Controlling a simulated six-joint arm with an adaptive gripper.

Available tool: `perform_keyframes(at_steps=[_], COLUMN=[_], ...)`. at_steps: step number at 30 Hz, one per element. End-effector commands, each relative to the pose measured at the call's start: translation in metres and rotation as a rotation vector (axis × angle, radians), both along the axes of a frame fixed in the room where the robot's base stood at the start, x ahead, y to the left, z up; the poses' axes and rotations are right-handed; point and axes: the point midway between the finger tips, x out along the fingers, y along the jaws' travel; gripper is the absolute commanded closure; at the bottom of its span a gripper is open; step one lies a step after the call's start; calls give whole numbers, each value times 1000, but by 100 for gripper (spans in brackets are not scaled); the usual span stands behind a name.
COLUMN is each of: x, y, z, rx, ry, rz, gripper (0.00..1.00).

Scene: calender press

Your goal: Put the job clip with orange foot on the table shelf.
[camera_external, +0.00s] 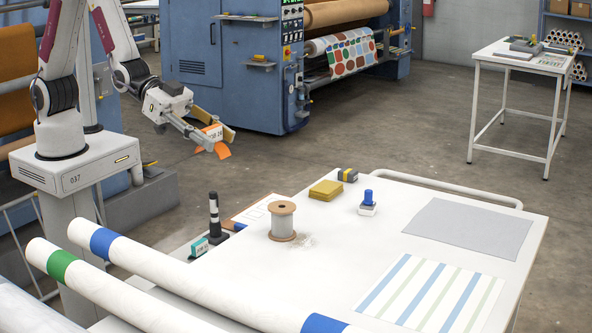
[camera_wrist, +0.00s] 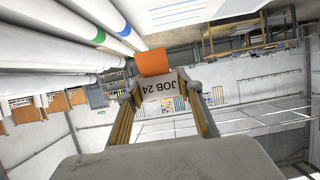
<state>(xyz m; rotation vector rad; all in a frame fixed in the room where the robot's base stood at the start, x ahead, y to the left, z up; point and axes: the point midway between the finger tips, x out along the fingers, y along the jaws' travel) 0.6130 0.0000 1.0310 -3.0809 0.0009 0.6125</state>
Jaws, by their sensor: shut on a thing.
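The job clip with the orange foot is in my gripper (camera_external: 212,133), held in the air left of the table and in front of the blue machine. Its orange foot (camera_external: 223,152) hangs at the lower right of the fingers. In the wrist view, my gripper (camera_wrist: 163,92) is shut on the clip's pale body (camera_wrist: 160,90), which reads "JOB 24" upside down. The orange foot (camera_wrist: 153,62) sticks out beyond the fingertips. The white table (camera_external: 330,235) stands in front. A small ledge at its left edge, partly hidden by the rolls, holds a teal-marked clip (camera_external: 200,247).
A black upright tool (camera_external: 214,215) stands by the ledge. A spool (camera_external: 283,220), yellow pads (camera_external: 325,190) and a blue-handled stamp (camera_external: 368,203) are on the table. Long white rolls (camera_external: 180,270) cross its front left. A small side table (camera_external: 516,60) stands at the back right.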

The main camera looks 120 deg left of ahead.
Motion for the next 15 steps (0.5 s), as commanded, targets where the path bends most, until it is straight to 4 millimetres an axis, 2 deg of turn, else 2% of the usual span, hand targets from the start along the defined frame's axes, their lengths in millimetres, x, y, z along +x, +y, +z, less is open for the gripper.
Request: perform_keyframes(at_steps=[8, 15], x=[0, 18], y=[-2, -4], z=[-25, -53], rx=[0, 1], ry=[4, 4], rz=[-2, -5], gripper=[79, 79])
